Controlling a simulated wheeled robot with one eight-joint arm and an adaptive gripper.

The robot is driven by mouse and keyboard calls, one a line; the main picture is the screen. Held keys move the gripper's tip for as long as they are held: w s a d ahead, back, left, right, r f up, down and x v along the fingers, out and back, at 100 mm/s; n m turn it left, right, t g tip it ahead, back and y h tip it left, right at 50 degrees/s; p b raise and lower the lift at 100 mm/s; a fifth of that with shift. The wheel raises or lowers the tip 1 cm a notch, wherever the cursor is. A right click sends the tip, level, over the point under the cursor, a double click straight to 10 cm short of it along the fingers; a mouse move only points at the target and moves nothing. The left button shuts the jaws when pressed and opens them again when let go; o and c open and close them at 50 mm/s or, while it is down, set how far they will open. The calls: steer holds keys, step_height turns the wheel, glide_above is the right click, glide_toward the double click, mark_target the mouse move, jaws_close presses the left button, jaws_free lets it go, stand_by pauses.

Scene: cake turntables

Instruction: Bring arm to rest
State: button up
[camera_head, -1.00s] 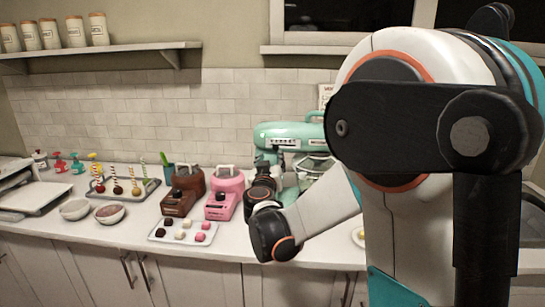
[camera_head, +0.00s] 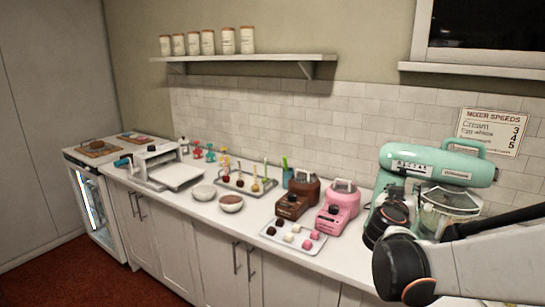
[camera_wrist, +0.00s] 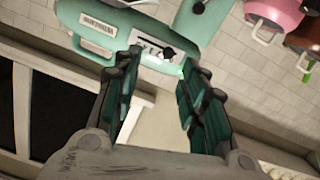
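My gripper (camera_wrist: 160,68) is open in the wrist view, its two dark, teal-padded fingers apart with nothing between them. Beyond the fingertips is a mint-green stand mixer (camera_wrist: 120,35), seen tilted. In the head view my white and black arm reaches in from the lower right, in front of the mixer (camera_head: 435,165) and its bowl. The gripper's fingers cannot be made out in the head view.
The counter holds a pink machine (camera_head: 338,207), a brown machine (camera_head: 297,200), a tray of treats (camera_head: 293,237), bowls (camera_head: 230,203) and a cake-pop tray (camera_head: 245,183). A shelf with canisters (camera_head: 247,40) is above. Red floor (camera_head: 60,275) is clear at lower left.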

steer(key=s+a+f+n+g+y, duration=0.1)
steer(key=s+a+f+g+y, duration=0.1)
steer(key=s+a, duration=0.3)
steer(key=s+a+f+n+g+y, duration=0.2)
steer(key=s+a+f+y, duration=0.2)
steer(key=s, duration=1)
steer(key=s+a+f+n+g+y, duration=0.2)
steer(key=s+a+f+y, duration=0.1)
steer(key=s+a, duration=0.5)
steer(key=shift+s+a+f+y, duration=0.15)
steer(key=shift+s+f+y, duration=0.15)
steer(key=shift+s+f, duration=0.4)
steer(key=shift+s+r, duration=0.1)
steer(key=shift+r, duration=0.05)
stand_by(0.7)
